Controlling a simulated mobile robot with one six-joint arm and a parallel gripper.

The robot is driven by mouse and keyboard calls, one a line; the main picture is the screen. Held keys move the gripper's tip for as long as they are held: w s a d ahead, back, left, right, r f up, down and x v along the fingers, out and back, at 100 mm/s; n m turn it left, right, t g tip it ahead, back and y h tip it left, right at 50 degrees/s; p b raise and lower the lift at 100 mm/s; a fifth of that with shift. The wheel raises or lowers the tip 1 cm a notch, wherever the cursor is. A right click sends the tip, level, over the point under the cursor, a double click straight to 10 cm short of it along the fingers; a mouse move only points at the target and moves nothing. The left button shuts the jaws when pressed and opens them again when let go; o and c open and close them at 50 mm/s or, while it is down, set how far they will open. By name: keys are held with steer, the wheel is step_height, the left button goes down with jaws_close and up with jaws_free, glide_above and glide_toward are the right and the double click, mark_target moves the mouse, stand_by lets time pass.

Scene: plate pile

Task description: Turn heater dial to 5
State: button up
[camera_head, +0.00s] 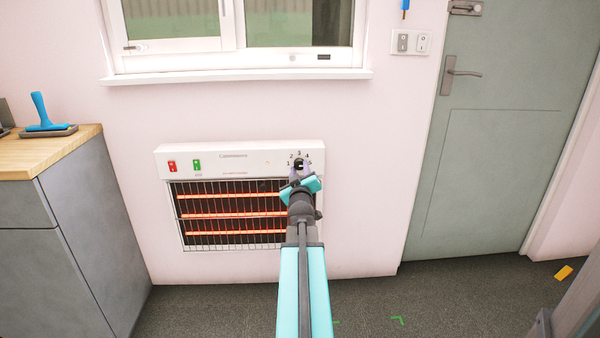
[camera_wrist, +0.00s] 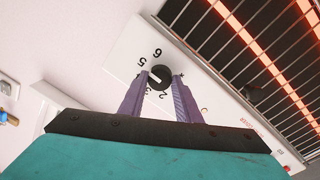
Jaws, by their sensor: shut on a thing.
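The heater dial is a round black knob (camera_head: 299,162) at the right end of the heater's white top panel. Numbers 1 to 4 show around it in the head view. In the wrist view the dial (camera_wrist: 161,76) has a pale mark on its left side, and numbers including 5 and 6 are printed around it. I cannot tell exactly which number the mark meets. My gripper (camera_head: 300,172) is at the dial, with its purple fingers (camera_wrist: 160,82) shut on opposite sides of it. The fingers hide part of the number ring.
The heater grille (camera_head: 230,213) has glowing orange bars just below the panel. A red switch (camera_head: 172,166) and a green switch (camera_head: 197,165) are on the panel's left. A cabinet (camera_head: 55,235) stands left, a grey-green door (camera_head: 500,150) right. A window sill (camera_head: 240,78) is above.

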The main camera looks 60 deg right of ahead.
mark_target(300, 165)
steer(key=o, duration=1.1)
steer(key=shift+c, duration=0.2)
steer(key=shift+a, duration=0.1)
steer(key=shift+v, duration=1.45)
steer(key=shift+r+p, duration=0.2)
steer(key=shift+p, duration=1.15)
steer(key=p+v, duration=0.2)
steer(key=p, duration=0.5)
steer(key=shift+s+a, duration=0.15)
steer(key=p, duration=0.6)
steer(key=shift+s+a+f, duration=0.1)
steer(key=shift+s+a, duration=0.1)
steer(key=shift+a, duration=0.15)
